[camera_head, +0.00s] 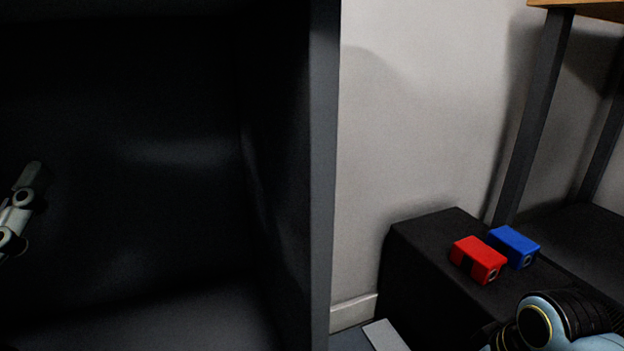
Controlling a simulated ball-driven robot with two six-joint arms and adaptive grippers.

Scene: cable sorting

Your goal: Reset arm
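Part of my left gripper (20,203) shows at the left edge, in front of the dark interior of a large cabinet (324,180). Only some of its grey finger links are in the picture, so whether it is open or shut does not show. Nothing is visible in the part that shows. My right arm (560,322) shows at the bottom right corner as a light blue and black joint. The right gripper itself is out of the picture.
A red block (478,259) and a blue block (515,246) sit side by side on a black box (420,262), close to my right arm. A dark-legged table (540,115) stands at the right. The pale wall (420,130) is behind.

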